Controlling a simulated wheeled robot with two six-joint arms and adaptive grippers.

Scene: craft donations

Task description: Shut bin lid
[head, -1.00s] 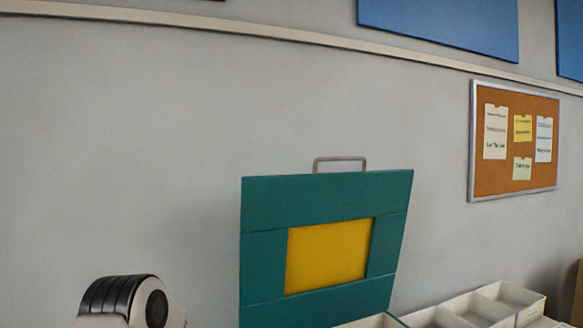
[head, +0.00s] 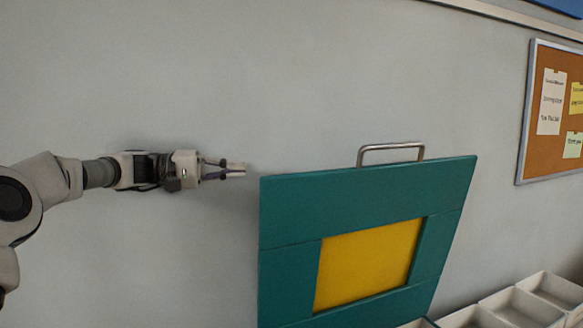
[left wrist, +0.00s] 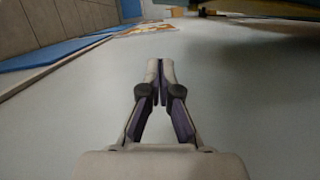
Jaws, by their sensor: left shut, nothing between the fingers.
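The bin lid (head: 290,215) is a teal panel with a yellow rectangle (head: 368,265) on its face and a metal handle (head: 391,148) on its top edge. It stands open, nearly upright, in front of the grey wall in the head view. The bin body is mostly below the picture. My left gripper (head: 240,169) is shut and empty, just left of the lid's top left corner and near its top edge height, with a small gap showing. In the left wrist view its fingertips (left wrist: 160,65) are together, with nothing between them. My right gripper is not in view.
White open trays (head: 520,303) stand at the lower right, beside the lid. A cork board (head: 557,115) with paper notes hangs on the wall at right. The wall area left of the lid is bare apart from my arm.

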